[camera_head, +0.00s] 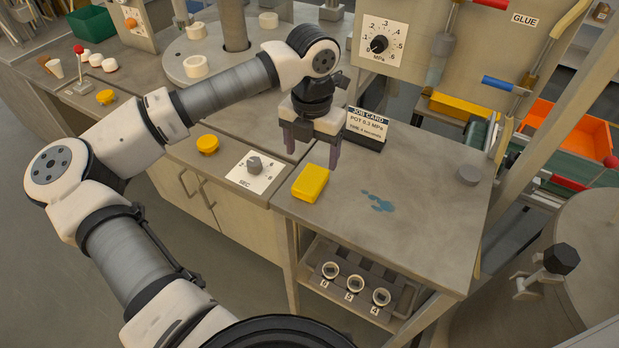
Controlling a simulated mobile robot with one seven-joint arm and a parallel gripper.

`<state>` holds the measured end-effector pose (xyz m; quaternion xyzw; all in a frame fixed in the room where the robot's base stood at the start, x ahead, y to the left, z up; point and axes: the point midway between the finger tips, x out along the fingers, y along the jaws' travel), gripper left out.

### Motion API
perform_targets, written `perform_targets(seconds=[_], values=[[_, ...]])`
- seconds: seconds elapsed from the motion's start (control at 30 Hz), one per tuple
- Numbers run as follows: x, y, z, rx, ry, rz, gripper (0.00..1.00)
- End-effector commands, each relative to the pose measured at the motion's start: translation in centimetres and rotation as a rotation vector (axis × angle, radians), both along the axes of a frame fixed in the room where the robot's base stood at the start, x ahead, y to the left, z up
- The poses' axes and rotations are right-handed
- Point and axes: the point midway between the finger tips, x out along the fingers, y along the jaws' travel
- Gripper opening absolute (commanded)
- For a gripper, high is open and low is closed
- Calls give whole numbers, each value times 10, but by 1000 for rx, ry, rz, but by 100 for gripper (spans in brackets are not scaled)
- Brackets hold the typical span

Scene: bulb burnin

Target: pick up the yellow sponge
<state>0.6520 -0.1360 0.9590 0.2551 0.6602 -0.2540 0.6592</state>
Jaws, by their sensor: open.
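The yellow sponge (310,183) lies flat on the grey bench top (420,215), near its left front edge. My gripper (312,152) is open, its fingers pointing down. In the picture it is just above and behind the sponge, with nothing visible between the fingers. I cannot tell its exact height over the bench. The sponge is fully in view.
A job card (367,127) stands behind my gripper. A blue spill (378,201) lies right of the sponge. A grey puck (468,175) sits near the right edge.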

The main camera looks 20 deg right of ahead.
Motion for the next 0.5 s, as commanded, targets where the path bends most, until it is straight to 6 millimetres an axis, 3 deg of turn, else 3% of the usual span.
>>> perform_targets(seconds=[0.27,0.5], values=[[-1,0,-20,-2,3,-2,75],[-1,-1,-53,-3,3,0,75]])
